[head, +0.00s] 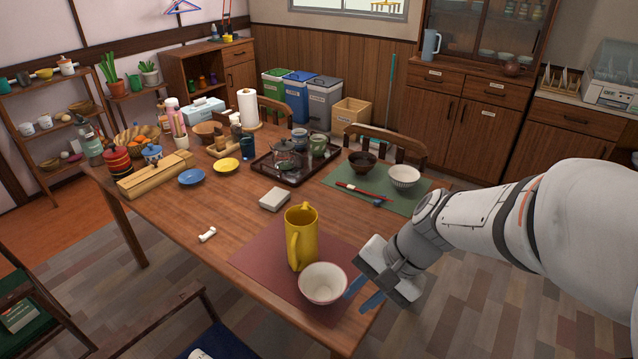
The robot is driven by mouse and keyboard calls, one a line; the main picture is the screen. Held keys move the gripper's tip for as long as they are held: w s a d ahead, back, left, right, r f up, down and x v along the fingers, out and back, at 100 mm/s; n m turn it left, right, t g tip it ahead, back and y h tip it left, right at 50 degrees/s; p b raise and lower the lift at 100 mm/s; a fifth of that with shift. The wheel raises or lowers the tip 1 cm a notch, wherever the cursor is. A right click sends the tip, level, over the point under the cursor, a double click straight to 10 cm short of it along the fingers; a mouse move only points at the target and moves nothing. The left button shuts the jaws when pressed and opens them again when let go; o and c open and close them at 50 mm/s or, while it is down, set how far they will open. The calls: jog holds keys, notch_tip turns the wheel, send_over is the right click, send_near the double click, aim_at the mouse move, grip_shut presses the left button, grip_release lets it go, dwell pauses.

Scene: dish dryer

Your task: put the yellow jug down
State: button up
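The yellow jug (302,240) stands upright on the dark red placemat (262,262) near the table's front right edge. Its handle faces the front left. A white bowl with a reddish rim (323,285) sits just in front of the jug and hides a little of its base. My gripper (359,294) is to the right of the bowl, by the table edge, apart from the jug. Its two blue fingers are spread with nothing between them. The fingertips are close to the bowl; I cannot tell whether they touch it.
A green placemat (335,184) with a dark bowl (362,162), a striped bowl (404,177) and chopsticks lies behind. A tray (262,164) holds a glass teapot and cups. A small grey box (275,199) and a white chopstick rest (207,235) lie left.

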jog(key=w+a+f+m+y+b, duration=0.2)
jog(key=w+a+f+m+y, duration=0.25)
jog(key=w+a+m, duration=0.2)
jog(key=m+t+y+b, duration=0.2)
jog(key=m+t+y, duration=0.15)
jog(key=m, duration=0.55)
send_near(295, 264)
jog(key=shift+t+h, duration=0.45)
jog(key=shift+h, duration=0.05)
jog(key=x, duration=0.4)
jog(key=shift+s+a+r, duration=0.15)
jog(key=shift+s+a, duration=0.15)
jog(key=shift+a, duration=0.3)
jog(key=shift+m, duration=0.25)
jog(key=x, duration=0.7)
jog(key=shift+w+a+f+b, duration=0.15)
jog(key=shift+w+f+b, duration=0.15)
jog(key=shift+w, duration=0.1)
grip_shut()
